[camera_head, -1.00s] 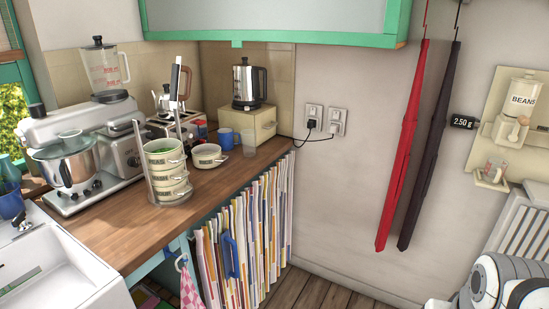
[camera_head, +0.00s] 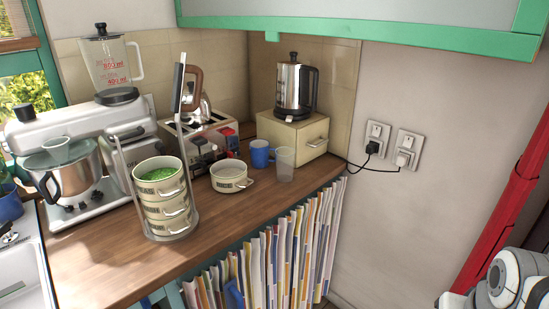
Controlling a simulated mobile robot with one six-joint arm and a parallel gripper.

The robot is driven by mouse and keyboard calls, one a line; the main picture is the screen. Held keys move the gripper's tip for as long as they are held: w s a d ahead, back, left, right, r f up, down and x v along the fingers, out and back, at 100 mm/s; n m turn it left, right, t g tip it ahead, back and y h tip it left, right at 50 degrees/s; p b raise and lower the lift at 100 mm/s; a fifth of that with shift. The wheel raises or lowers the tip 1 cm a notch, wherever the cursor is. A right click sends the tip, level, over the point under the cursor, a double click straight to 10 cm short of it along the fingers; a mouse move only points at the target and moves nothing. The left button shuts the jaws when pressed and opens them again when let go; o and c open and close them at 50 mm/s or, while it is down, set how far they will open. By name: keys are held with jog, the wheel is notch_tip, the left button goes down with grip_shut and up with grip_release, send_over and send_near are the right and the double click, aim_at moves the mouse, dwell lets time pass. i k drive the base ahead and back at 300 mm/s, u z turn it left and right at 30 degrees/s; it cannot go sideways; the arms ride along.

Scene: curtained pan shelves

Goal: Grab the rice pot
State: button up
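Several cream pots with side handles are stacked in a metal carrier (camera_head: 194,205) on the wooden counter. The top pot (camera_head: 158,178) is open and holds something green. Another cream pot (camera_head: 229,177) stands alone on the counter, just right of the carrier, with its handle to the right. Labels on the pots are too small to read, so I cannot tell which is the rice pot. White rounded links of my arm show at the lower right, well away from the pots. My gripper's fingers are not in view.
A blue mug (camera_head: 260,153) and a clear cup (camera_head: 284,164) stand right of the lone pot. A toaster (camera_head: 208,140) is behind it, and a kettle (camera_head: 293,88) stands on a cream box (camera_head: 292,135). A stand mixer (camera_head: 75,150) is at left. The front counter is clear.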

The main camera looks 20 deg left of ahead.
aim_at(231, 175)
jog(key=u, duration=0.65)
jog(key=i, duration=1.1)
jog(key=u, duration=0.95)
jog(key=k, duration=0.65)
jog(key=u, duration=0.15)
jog(key=i, duration=0.8)
jog(key=z, duration=0.1)
